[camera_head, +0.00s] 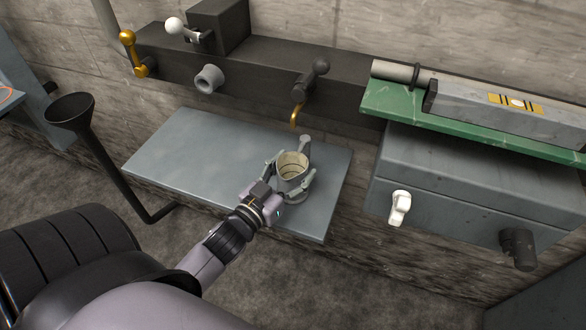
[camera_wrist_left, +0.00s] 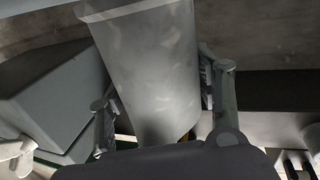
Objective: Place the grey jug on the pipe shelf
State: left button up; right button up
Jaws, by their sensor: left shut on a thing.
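The grey jug (camera_head: 292,184) has a pale cream inside with dark lines, and its open mouth faces up in the head view. My left gripper (camera_head: 287,173) is shut on the jug, with fingers on both sides of it. The jug appears over the right part of a flat blue-grey shelf (camera_head: 205,160) below the wall pipes; I cannot tell whether it touches the shelf. In the left wrist view the jug (camera_wrist_left: 155,70) fills the middle, between the fingers. My right gripper is not in view.
A dark wall rail (camera_head: 255,75) carries a pipe stub (camera_head: 208,79) and taps, one with a brass spout (camera_head: 296,116) just behind the jug. A grey box (camera_head: 470,185) and green shelf (camera_head: 400,108) stand right. A black funnel (camera_head: 70,110) stands left. The blue-grey shelf's left part is clear.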

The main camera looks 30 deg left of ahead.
pick_arm(q)
jog(key=shift+f+b, duration=0.3)
jog(key=shift+f, duration=0.25)
jog(key=o, duration=1.5)
jog(key=s, duration=1.2)
jog(key=shift+a, duration=0.15)
